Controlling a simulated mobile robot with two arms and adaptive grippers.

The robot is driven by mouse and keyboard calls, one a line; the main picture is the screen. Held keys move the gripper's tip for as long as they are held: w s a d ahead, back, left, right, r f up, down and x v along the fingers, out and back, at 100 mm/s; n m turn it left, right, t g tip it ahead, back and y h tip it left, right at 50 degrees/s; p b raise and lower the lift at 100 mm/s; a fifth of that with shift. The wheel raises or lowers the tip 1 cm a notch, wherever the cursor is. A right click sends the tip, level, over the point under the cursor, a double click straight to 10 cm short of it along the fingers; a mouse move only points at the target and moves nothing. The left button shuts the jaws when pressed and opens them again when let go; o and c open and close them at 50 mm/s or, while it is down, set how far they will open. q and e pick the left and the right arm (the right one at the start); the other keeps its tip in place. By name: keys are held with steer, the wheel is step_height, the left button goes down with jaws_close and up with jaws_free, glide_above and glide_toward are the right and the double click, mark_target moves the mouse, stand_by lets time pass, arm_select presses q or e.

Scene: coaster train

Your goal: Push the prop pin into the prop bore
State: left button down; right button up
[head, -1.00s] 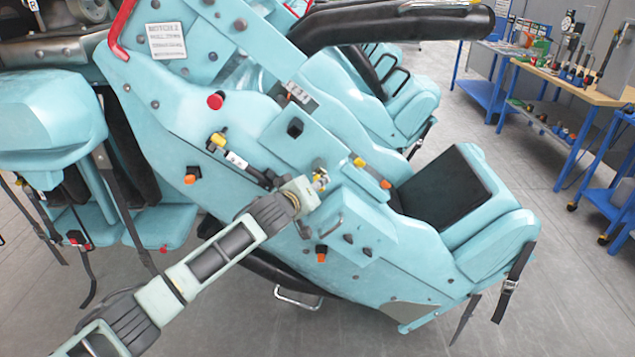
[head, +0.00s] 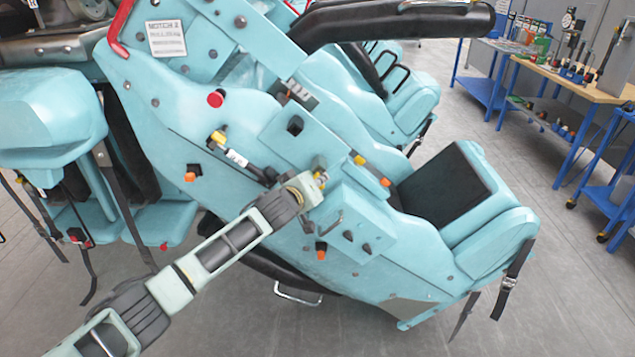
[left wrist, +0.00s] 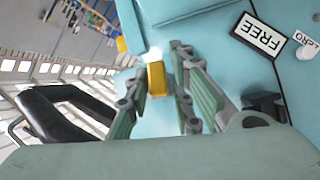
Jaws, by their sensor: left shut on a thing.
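My left gripper (head: 320,179) is up against the side of the turquoise coaster car (head: 165,105), near the middle of the head view. It is small there and partly hidden by my wrist. In the left wrist view its two fingers (left wrist: 157,85) are closed around a yellow block-shaped piece, apparently the prop pin (left wrist: 157,78). The turquoise panel lies right behind it. I cannot tell how deep the pin sits, and the prop bore cannot be made out behind the gripper. My right gripper is not in view.
A box with a handle (head: 355,225) juts out just below. A FREE plate (left wrist: 259,36) shows in the wrist view. Workbenches (head: 570,80) stand right.

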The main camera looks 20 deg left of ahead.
arm_select(q)
steer(key=c, duration=1.6)
jaws_free()
steer(key=shift+d, duration=0.1)
steer(key=shift+c, duration=0.2)
